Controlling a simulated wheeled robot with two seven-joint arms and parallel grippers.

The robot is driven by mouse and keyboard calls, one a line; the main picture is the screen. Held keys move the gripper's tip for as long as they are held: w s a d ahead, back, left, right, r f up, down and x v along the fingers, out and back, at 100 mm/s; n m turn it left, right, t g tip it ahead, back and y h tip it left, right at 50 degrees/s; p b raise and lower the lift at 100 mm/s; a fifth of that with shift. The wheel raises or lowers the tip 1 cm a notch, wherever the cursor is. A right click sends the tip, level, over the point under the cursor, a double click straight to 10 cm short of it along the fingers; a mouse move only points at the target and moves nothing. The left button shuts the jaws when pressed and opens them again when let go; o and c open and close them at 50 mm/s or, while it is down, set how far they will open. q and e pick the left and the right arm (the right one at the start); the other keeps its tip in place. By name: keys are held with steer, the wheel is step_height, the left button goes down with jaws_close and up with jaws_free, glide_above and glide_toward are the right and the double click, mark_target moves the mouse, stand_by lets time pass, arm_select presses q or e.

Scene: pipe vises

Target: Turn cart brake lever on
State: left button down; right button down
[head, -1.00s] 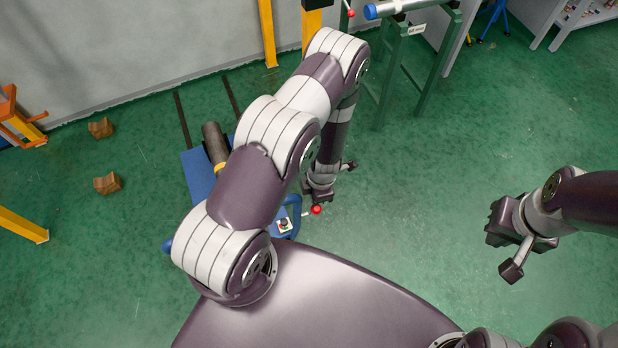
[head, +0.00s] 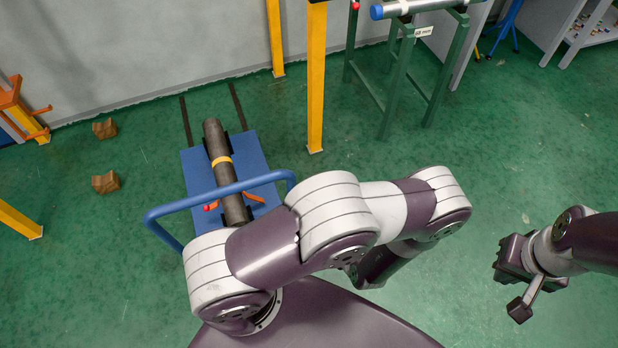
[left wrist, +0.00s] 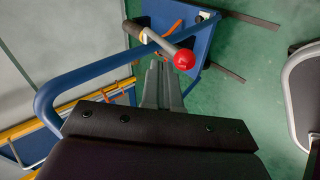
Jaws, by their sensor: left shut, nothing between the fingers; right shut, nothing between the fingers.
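The blue cart (head: 262,160) stands on the floor left of centre in the head view, with a dark pipe (head: 222,172) on it. In the left wrist view a lever with a red ball knob (left wrist: 184,60) shows beside the blue handle (left wrist: 90,72). My left gripper (left wrist: 160,68) is shut and empty, its tips close to the knob; whether they touch it I cannot tell. In the head view my left arm hides this gripper. My right gripper (head: 510,264) is shut and empty, over bare floor.
Wooden blocks (head: 105,183) lie on the floor at left. Open green floor lies right of the stand and around my right gripper.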

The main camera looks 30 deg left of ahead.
arm_select(q)
steer(key=shift+s+d+f+b, duration=0.15)
steer(key=shift+f+b, duration=0.2)
steer(key=shift+f, duration=0.15)
steer(key=shift+s+d+f+b, duration=0.15)
steer(key=shift+f+b, duration=0.15)
steer(key=shift+f, duration=0.25)
steer(key=shift+s+d+f+b, duration=0.1)
steer(key=shift+d+f+b, duration=0.05)
steer(key=shift+f+b, duration=0.3)
steer(key=shift+f, duration=0.1)
